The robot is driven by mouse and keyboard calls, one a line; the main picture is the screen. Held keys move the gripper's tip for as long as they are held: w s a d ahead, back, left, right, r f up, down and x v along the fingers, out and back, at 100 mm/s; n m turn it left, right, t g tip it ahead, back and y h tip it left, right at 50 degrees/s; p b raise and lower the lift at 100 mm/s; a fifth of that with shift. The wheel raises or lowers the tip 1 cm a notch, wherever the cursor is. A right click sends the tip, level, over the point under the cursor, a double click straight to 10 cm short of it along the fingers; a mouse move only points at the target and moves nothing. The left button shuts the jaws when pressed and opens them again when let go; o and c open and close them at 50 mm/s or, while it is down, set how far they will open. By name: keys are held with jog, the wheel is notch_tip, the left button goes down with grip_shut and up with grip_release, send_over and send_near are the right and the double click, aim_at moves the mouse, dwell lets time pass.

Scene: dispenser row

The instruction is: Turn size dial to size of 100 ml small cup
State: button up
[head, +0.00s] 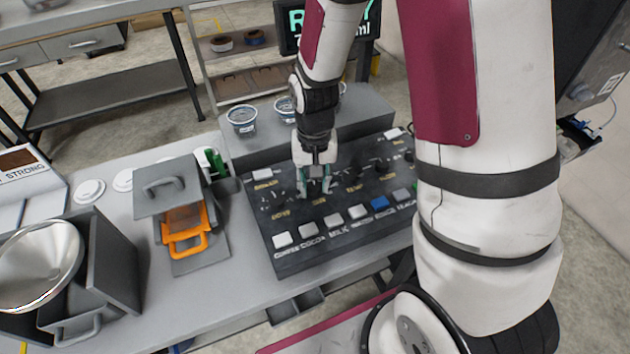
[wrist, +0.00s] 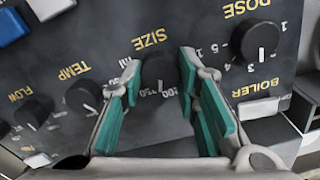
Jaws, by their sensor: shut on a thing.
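The black size dial (wrist: 159,72) sits under the SIZE label (wrist: 151,38) on the dark control panel, which appears upside down in the wrist view. My gripper (wrist: 160,78) has its teal-padded fingers on either side of this dial and is shut on it. A pale pointer line on the dial faces the lower edge of the wrist view. Size numbers show beside it, partly hidden by the fingers. In the head view my gripper (head: 315,186) is down at the middle of the panel and hides the dial. Small cups (head: 241,120) stand on the ledge behind; their sizes are not readable.
The dose dial (wrist: 259,42) and temp dial (wrist: 84,97) flank the size dial closely. A row of push buttons (head: 335,226) lies in front. A display (head: 292,20), partly hidden by my arm, stands behind. An orange-handled unit (head: 187,230) is at left.

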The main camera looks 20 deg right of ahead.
jog(key=n+p, duration=0.1)
jog(key=n, duration=0.4)
jog(key=shift+n, duration=0.4)
jog(key=n+p, duration=0.1)
jog(key=n, duration=0.4)
jog(key=n+p, duration=0.2)
jog(key=n, duration=0.3)
jog(key=shift+n, duration=0.4)
jog(key=n+p, duration=0.1)
jog(key=n, duration=0.4)
jog(key=shift+n, duration=0.4)
jog(key=o, duration=1.2)
